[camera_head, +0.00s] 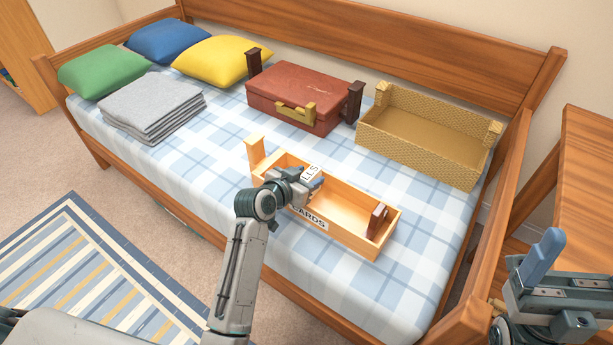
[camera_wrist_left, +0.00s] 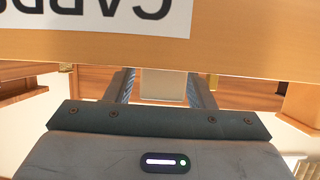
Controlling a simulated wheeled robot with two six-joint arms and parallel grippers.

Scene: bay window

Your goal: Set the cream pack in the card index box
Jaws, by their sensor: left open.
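The card index box (camera_head: 385,238) is a long open wooden box with a "CARDS" label, lying on the checked bedspread. The cream pack (camera_head: 311,172) shows its lettered top at the middle of the box, partly hidden by my left gripper (camera_head: 312,184). In the left wrist view the pack (camera_wrist_left: 163,86) is a pale block between my two open left fingers, beyond the box's labelled wall (camera_wrist_left: 230,50). Whether the fingers touch it and whether it rests on the box floor cannot be told. My right gripper (camera_head: 541,258) is at the lower right, away from the box.
A red case (camera_head: 290,90) and a woven basket (camera_head: 400,145) stand behind the box. Folded grey cloth (camera_head: 150,105) and several cushions lie at the left. A brown divider (camera_head: 377,220) stands in the box's right end. The daybed's wooden arm (camera_head: 500,225) rises at right.

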